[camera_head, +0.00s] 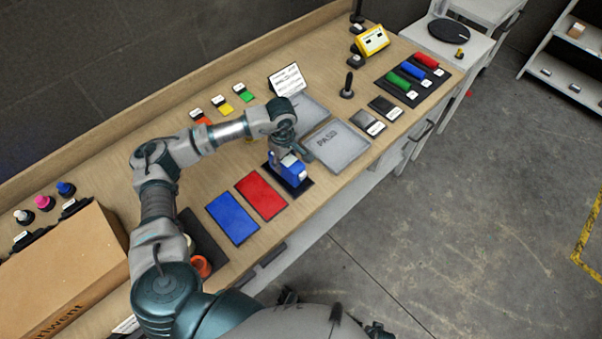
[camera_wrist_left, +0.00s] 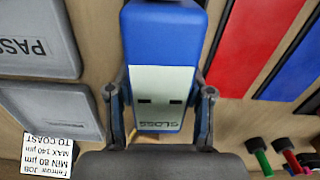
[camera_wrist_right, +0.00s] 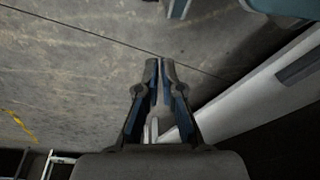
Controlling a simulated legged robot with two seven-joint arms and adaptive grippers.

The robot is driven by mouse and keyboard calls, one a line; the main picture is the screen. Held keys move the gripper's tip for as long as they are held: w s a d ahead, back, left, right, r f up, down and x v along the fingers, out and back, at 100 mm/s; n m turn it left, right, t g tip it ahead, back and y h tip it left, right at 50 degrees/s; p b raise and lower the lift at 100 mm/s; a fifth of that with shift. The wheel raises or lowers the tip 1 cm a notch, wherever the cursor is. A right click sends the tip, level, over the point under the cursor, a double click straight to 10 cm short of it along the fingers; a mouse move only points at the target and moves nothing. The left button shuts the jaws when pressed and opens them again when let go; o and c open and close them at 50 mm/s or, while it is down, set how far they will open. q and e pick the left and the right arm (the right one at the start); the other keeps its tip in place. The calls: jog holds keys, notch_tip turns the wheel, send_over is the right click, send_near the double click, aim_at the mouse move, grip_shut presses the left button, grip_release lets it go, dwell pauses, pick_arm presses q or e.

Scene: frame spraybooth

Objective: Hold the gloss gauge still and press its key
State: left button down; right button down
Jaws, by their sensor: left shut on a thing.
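The gloss gauge (camera_head: 291,168) is a blue block with a pale face, on a dark pad (camera_head: 299,190) near the bench's front edge. In the left wrist view the gauge (camera_wrist_left: 160,60) shows the word GLOSS and two small dark marks on its pale face; I cannot tell which part is the key. My left gripper (camera_head: 284,150) is shut on the gauge, with one finger (camera_wrist_left: 160,100) on each side of it. My right gripper (camera_wrist_right: 160,64) points over the grey floor, away from the gauge, its fingertips together and nothing visible between them.
Red (camera_head: 261,196) and blue (camera_head: 233,217) panels lie left of the gauge. A grey PASS tray (camera_head: 338,147) lies to its right. A cardboard box (camera_head: 62,275) stands at the left end. A yellow device (camera_head: 371,41) stands at the far end. The floor beside the bench is clear.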

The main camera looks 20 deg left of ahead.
pick_arm(q)
jog(key=shift+s+f, duration=0.1)
jog(key=shift+f, duration=0.1)
pick_arm(e)
jog(key=w+a+r+m+t+y, duration=0.2)
jog(key=w+a+r, duration=0.6)
jog(key=w+r, duration=0.35)
jog(key=w+a+r+m+t+y, duration=0.1)
jog(key=w+a+r+m+y, duration=0.2)
jog(key=w+a+r, duration=0.75)
jog(key=g+y, duration=0.1)
jog(key=y, duration=0.4)
send_near(303, 176)
jog(key=f, duration=0.2)
jog(key=shift+w+x, duration=0.15)
jog(key=shift+x, duration=1.3)
jog(key=shift+w+x, duration=0.2)
jog(key=shift+x, duration=1.2)
jog(key=shift+r, duration=0.1)
